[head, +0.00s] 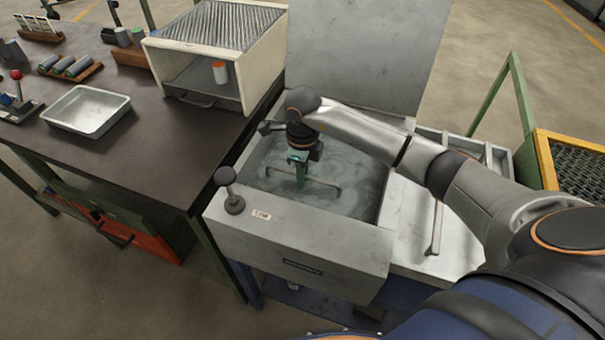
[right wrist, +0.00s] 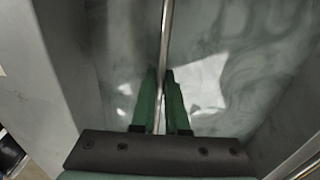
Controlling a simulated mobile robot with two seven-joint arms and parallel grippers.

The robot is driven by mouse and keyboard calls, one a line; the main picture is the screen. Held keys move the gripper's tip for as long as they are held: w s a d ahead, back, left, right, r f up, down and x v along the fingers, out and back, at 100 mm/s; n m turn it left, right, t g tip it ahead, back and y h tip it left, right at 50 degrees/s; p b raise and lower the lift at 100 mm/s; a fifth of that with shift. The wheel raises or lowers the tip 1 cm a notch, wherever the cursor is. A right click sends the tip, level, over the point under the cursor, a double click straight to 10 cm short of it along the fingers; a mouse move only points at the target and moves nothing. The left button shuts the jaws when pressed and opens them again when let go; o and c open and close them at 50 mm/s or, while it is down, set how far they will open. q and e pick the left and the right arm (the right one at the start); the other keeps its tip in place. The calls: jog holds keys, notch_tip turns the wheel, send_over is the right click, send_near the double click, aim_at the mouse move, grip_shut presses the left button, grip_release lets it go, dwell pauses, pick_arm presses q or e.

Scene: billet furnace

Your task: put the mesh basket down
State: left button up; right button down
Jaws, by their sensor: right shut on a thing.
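My right gripper (head: 299,178) reaches down into a grey tank (head: 300,245) of cloudy grey-green liquid. Its green fingers are shut on a thin metal handle bar (head: 325,184), which I take to be the mesh basket's handle. In the right wrist view the bar (right wrist: 166,32) runs between the two fingertips (right wrist: 161,74). The handle shows at the liquid's surface; the basket's mesh body is hidden by the murky liquid, and I cannot tell whether it touches the bottom. My left gripper is not in view.
The tank's lid (head: 355,50) stands open behind. A black knob (head: 230,190) sits on the front left rim. A green-framed mesh rack (head: 575,165) stands right.

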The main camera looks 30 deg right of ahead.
jog(key=c, duration=1.4)
grip_release()
jog(key=shift+f, duration=0.1)
jog(key=o, duration=0.5)
notch_tip(320, 180, up, 12)
jog(key=shift+r+b, duration=0.2)
jog(key=shift+b, duration=0.1)
